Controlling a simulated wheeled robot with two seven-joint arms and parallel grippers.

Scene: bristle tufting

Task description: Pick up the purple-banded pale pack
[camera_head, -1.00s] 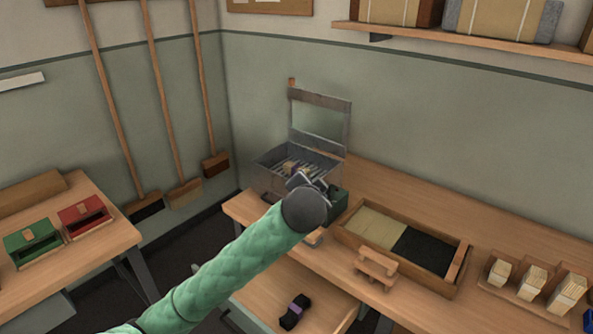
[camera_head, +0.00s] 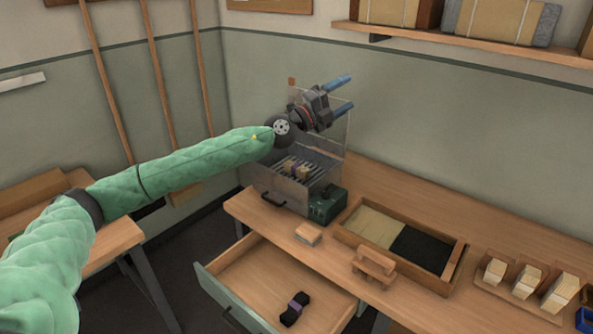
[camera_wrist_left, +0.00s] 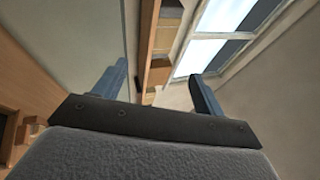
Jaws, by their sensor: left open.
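Small pale packs (camera_head: 289,165) lie in the open metal box at the back of the bench, at least one with what looks like a purple band; they are too small to tell apart surely. A black pack with a purple band (camera_head: 295,309) lies in the open drawer. My left gripper (camera_head: 343,97) is raised above the metal box, in front of its upright lid, with its blue fingers apart and pointing right. In the left wrist view the open fingers (camera_wrist_left: 158,85) have nothing between them. My right gripper does not show.
The metal box (camera_head: 281,194) has a slatted inside and an open lid (camera_head: 340,135). A green box (camera_head: 328,204) stands beside it. The open drawer (camera_head: 245,275) juts out in front. A two-part tray (camera_head: 455,272) and several pale blocks in holders (camera_head: 527,280) stand to the right.

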